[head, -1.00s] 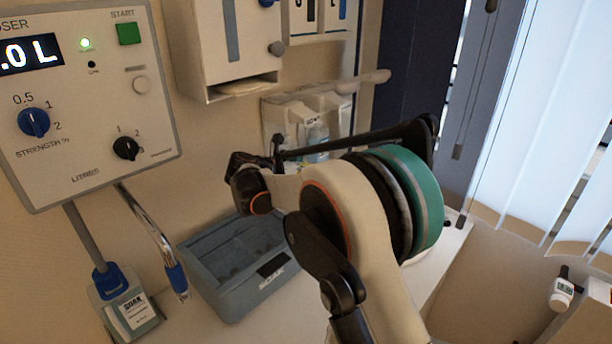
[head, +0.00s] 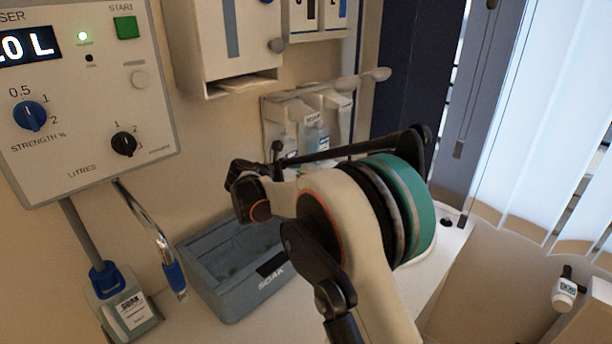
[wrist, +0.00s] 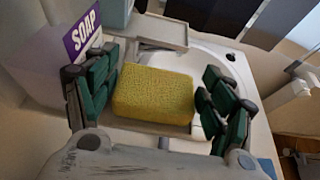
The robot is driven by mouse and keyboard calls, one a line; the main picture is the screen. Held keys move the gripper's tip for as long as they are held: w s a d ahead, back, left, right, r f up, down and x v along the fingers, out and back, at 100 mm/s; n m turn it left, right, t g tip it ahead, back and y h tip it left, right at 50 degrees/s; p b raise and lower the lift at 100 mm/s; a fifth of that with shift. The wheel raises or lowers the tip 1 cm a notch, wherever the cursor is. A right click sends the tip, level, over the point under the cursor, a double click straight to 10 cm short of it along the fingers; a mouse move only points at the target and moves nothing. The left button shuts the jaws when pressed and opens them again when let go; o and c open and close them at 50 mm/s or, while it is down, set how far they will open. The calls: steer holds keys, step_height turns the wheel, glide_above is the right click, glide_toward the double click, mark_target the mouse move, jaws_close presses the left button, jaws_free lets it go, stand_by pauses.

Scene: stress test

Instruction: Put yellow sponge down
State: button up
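The yellow sponge (wrist: 153,97) is in the middle of the wrist view, between the green-padded fingers of my gripper (wrist: 158,92). The fingers sit close against its left and right sides, and my gripper looks shut on it. A pale surface with a raised edge shows just below and behind the sponge; I cannot tell whether the sponge touches it. In the head view my own arm hides the gripper and the sponge.
A white basin (wrist: 218,58) and a small grey tray (wrist: 162,32) lie beyond the sponge. A SOAP-labelled container (wrist: 82,35) stands left. In the head view, a grey-blue SOAK bin (head: 215,285) stands left of my arm, below a dosing panel (head: 85,95).

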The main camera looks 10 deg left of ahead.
stand_by(0.3)
steer(key=shift+r, duration=0.3)
steer(key=p+v, duration=0.2)
steer(key=v, duration=1)
steer(key=shift+r+p, duration=0.35)
steer(key=shift+p, duration=0.05)
